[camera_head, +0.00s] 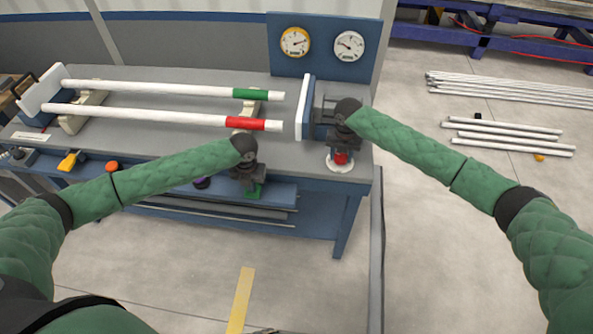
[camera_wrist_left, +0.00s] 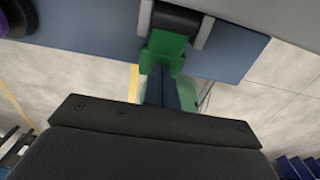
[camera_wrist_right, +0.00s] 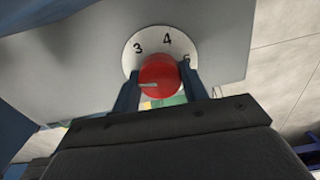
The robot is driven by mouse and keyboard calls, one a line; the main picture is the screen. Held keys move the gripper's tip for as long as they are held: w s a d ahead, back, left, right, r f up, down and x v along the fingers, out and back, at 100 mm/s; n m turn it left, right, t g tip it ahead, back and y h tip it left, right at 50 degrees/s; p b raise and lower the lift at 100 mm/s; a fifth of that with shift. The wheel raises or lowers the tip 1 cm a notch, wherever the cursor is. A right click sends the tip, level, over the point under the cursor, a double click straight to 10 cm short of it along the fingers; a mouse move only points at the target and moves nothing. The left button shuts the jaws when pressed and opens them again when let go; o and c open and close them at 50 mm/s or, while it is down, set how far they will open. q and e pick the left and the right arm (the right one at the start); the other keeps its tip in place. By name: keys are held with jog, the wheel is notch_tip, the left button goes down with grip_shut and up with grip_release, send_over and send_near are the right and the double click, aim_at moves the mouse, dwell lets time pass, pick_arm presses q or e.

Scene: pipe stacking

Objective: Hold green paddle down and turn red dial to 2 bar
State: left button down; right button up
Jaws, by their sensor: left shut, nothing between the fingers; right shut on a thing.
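The green paddle (camera_head: 254,191) sits at the bench's front edge, partly hidden under my left gripper (camera_head: 248,178). In the left wrist view, the closed fingers (camera_wrist_left: 164,84) are at the green paddle (camera_wrist_left: 165,48) and seem to press on it from above. The red dial (camera_head: 340,157) is on a white plate at the bench's right front corner, below my right gripper (camera_head: 343,146). In the right wrist view, the fingers sit on both sides of the red dial (camera_wrist_right: 159,74). Its pale mark points left. The white number plate (camera_wrist_right: 135,52) shows 3, 4 and 5.
A yellow-rimmed gauge (camera_head: 295,41) and a white-rimmed gauge (camera_head: 348,45) are on the blue back panel (camera_head: 321,64). Two white pipes, one with a green band (camera_head: 251,93) and one with a red band (camera_head: 246,122), lie across the bench. An orange knob (camera_head: 112,166) and a yellow lever (camera_head: 69,160) are at the left front.

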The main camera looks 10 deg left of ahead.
pick_arm(q)
jog(key=shift+s+f, duration=0.2)
jog(key=shift+f, duration=0.05)
pick_arm(e)
jog(key=shift+n, duration=0.7)
pick_arm(q)
jog(key=shift+w+r, duration=0.1)
jog(key=shift+r, duration=2.1)
pick_arm(e)
jog(key=o, duration=0.9)
jog(key=shift+w+r, duration=0.1)
jog(key=shift+r, duration=0.05)
pick_arm(q)
jog(key=shift+w, duration=0.1)
pick_arm(e)
jog(key=shift+r, duration=3.3)
